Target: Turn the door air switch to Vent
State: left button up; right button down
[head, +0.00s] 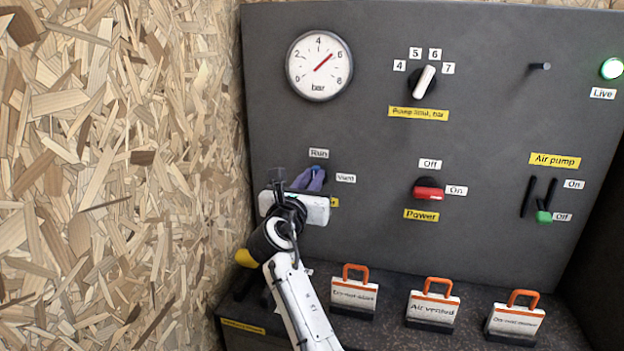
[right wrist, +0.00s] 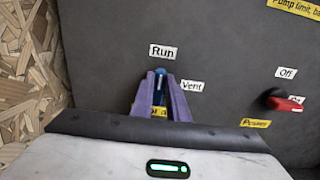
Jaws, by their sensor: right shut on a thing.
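The door air switch, a blue handle (right wrist: 160,84), sits on the dark panel between the purple fingers of my right gripper (right wrist: 162,88). The handle points up toward the "Run" label (right wrist: 163,52). The "Vent" label (right wrist: 191,86) is just right of the fingers. In the head view my right gripper (head: 312,178) is at the panel's lower left, shut on the switch and mostly hiding it. "Run" (head: 319,153) and "Vent" (head: 346,178) show above and right of it. The yellow name label below is mostly covered. My left gripper is not in view.
A red power switch (head: 428,190) points toward "On". The pump limit knob (head: 424,82), a gauge (head: 319,66) reading near 6, a green-tipped air pump lever (head: 544,216) and a lit Live lamp (head: 612,68) are on the panel. Several orange-handled tags stand on the ledge. A chipboard wall (head: 120,170) is close left.

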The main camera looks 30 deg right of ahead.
jog(key=m+b, duration=0.1)
jog(key=m, duration=0.4)
jog(key=s+f+m+b, duration=0.1)
jog(key=m, duration=0.5)
jog(key=d+f+m+b, duration=0.1)
jog(key=m, duration=0.5)
jog(key=shift+s+d, duration=0.1)
jog(key=shift+s, duration=0.1)
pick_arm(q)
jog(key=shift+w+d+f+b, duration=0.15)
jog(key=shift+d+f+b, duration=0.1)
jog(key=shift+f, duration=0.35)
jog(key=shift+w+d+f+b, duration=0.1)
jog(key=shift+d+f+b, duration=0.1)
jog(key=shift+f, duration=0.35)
pick_arm(e)
jog(key=shift+m, duration=0.4)
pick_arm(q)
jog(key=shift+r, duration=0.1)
pick_arm(e)
jog(key=c, duration=1.7)
grip_release()
